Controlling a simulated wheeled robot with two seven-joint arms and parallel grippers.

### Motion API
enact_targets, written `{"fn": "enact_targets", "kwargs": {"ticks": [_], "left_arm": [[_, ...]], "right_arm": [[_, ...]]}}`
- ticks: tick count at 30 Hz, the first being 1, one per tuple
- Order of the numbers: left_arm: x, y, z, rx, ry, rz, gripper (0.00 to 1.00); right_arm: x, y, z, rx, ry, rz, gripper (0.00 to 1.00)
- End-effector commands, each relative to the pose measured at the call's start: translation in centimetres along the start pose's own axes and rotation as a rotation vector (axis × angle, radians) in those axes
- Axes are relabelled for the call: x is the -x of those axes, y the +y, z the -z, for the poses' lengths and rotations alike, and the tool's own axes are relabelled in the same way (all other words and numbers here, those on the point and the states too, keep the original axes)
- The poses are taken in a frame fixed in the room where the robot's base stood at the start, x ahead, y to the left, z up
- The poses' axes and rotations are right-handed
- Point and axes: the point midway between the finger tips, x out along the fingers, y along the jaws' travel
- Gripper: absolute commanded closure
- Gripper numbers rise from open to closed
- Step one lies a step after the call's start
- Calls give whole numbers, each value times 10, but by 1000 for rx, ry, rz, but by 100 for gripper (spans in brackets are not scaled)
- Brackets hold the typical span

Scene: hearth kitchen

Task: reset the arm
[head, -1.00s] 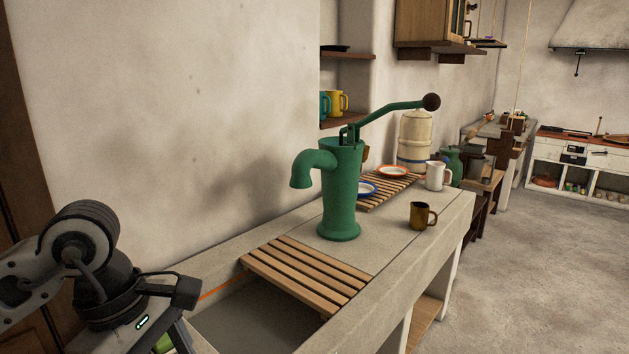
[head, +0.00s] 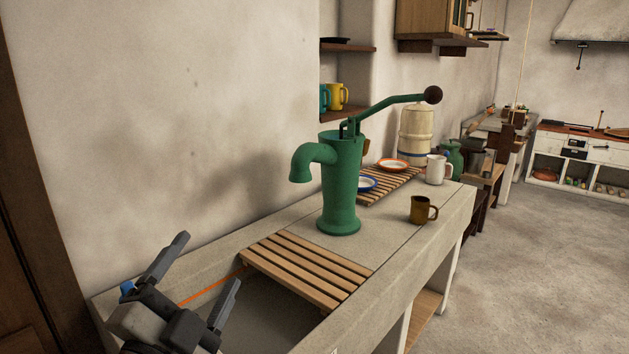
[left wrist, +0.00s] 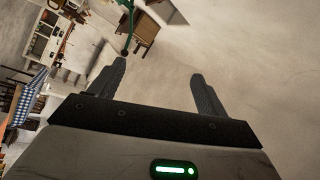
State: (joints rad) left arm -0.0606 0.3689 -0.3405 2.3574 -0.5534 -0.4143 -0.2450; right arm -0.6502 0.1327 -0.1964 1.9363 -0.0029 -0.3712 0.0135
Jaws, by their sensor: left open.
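My left gripper (head: 203,278) is at the lower left of the head view, over the near left end of the stone sink counter (head: 425,250). Its two dark fingers are spread wide with nothing between them. In the left wrist view the open fingers (left wrist: 158,90) also stand apart, with the room behind them. My right gripper is in neither view.
A green hand pump (head: 341,185) stands on the counter beyond a wooden slatted rack (head: 305,270). The floor (head: 540,270) at right is clear.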

Motion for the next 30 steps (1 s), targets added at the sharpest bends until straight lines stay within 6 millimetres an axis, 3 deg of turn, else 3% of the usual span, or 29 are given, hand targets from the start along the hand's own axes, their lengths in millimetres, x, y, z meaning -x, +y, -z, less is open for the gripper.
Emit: {"fn": "enact_targets", "kwargs": {"ticks": [1,3,6,9,15,26,30], "left_arm": [[15,20,-31,117,-162,-69,24],[42,48,-68,264,-382,-163,24],[89,86,-103,434,-651,-287,24],[130,113,-119,543,-847,-383,24],[196,146,-126,682,-1116,-523,24],[290,175,-111,833,-1472,-721,24],[278,206,-125,856,-1369,-689,24]], "right_arm": [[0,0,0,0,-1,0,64],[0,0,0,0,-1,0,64],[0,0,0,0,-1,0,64],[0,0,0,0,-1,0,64],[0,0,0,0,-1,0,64],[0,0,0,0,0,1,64],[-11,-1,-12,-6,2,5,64]]}}
